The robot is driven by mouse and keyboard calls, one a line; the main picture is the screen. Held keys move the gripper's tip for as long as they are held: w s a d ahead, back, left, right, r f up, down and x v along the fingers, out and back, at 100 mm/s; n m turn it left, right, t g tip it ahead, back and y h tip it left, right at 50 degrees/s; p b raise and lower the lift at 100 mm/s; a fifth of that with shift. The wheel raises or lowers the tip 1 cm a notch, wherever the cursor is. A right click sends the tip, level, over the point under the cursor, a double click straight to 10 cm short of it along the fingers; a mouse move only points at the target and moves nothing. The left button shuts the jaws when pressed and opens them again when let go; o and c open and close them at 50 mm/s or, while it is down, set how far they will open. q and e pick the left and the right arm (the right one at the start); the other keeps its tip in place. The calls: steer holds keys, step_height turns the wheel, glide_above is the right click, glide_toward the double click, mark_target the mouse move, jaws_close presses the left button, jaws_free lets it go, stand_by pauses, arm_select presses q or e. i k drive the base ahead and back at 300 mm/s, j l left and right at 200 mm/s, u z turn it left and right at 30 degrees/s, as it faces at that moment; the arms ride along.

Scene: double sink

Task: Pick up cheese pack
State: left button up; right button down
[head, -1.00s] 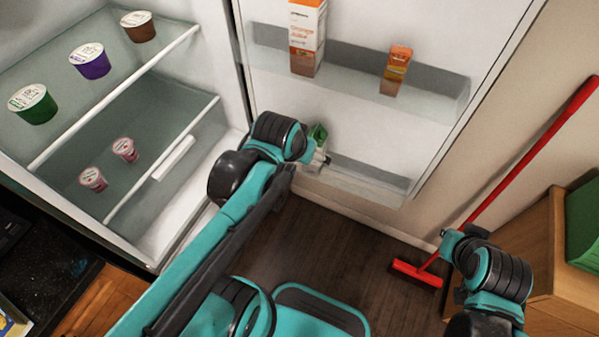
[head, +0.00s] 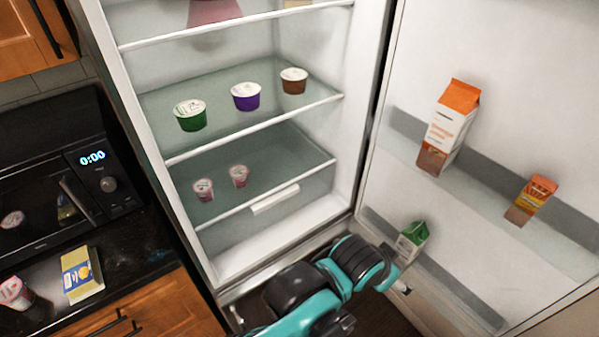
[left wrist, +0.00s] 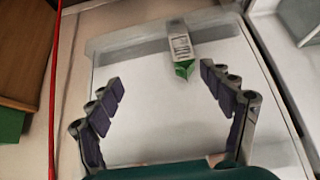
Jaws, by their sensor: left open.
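A yellow pack with a blue patch (head: 82,275), which may be the cheese pack, lies on the dark counter at lower left in the head view. I cannot read its label. My left gripper (left wrist: 160,78) is open and empty in the left wrist view. It faces the fridge door, with a green-topped carton (left wrist: 182,55) ahead between its fingers, apart from them. In the head view my left wrist hides most of that gripper, beside the carton (head: 412,241) on the low door shelf. My right gripper is out of view.
The fridge is open. Its shelves hold green (head: 190,115), purple (head: 246,97) and brown (head: 294,81) cups and two small pink cups. Orange cartons (head: 450,128) stand in the door rack. A microwave (head: 100,170) and a pink-white cup (head: 15,292) are on the counter.

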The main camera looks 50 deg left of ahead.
mark_target(81, 275)
steer(key=u, duration=3.6)
steer(key=i+j+z, duration=0.4)
steer(key=j+z, duration=0.2)
steer(key=i+j+z, duration=0.15)
steer(key=j+z, duration=0.15)
steer(key=i+j+z, duration=0.1)
steer(key=j+z, duration=0.2)
steer(key=j, duration=0.15)
